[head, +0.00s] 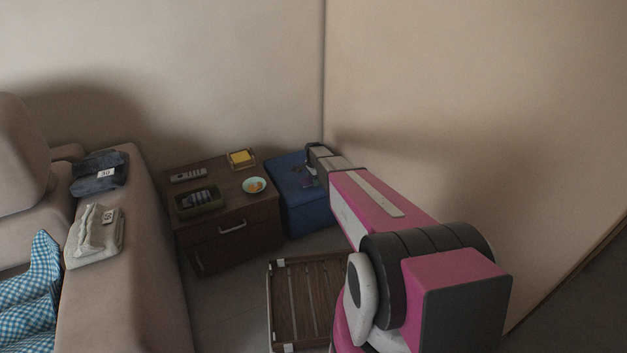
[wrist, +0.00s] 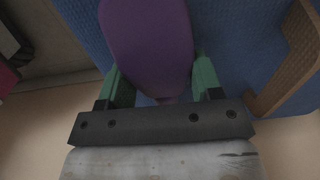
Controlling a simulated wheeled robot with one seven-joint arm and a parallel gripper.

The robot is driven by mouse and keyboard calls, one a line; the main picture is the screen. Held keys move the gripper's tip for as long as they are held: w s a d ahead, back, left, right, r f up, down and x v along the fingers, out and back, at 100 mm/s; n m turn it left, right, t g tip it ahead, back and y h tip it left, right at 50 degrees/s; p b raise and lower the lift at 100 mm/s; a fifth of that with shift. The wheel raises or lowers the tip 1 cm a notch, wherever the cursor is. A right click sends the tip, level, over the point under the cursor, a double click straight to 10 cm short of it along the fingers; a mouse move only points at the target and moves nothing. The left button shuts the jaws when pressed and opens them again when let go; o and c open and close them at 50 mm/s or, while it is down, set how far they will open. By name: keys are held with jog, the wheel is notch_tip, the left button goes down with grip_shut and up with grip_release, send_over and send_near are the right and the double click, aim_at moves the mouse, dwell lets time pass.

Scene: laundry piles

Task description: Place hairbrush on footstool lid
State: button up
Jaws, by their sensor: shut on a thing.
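The hairbrush is purple and fills the upper middle of the wrist view (wrist: 150,45). My gripper (wrist: 158,90) has green fingers on either side of it and is shut on it. In the head view a small dark purple patch of the hairbrush (head: 306,183) shows beside my gripper (head: 312,168). The footstool is a blue box, and its lid (head: 283,172) lies beneath my gripper. Blue lid surface (wrist: 235,35) also shows behind the hairbrush in the wrist view. I cannot tell whether the hairbrush touches the lid.
A dark wooden nightstand (head: 245,216) stands left of the footstool, holding a remote (head: 188,175), a dark tray (head: 199,201), a bowl (head: 254,185) and a yellow item (head: 241,157). A slatted wooden piece (head: 300,300) lies in front. Walls close the corner behind; a sofa (head: 125,270) stands left.

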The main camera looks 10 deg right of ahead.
jog(key=shift+f, duration=0.1)
jog(key=o, duration=1)
notch_tip(320, 180, up, 12)
jog(key=s+r+n, duration=0.4)
jog(key=s, duration=0.8)
jog(key=s+r+n, duration=0.4)
jog(key=s+n, duration=0.1)
jog(key=s, duration=0.8)
jog(key=s+r+n, duration=0.4)
jog(key=s+n, duration=0.1)
jog(key=s, duration=0.8)
jog(key=shift+d+r, duration=0.15)
jog(key=shift+d, duration=0.2)
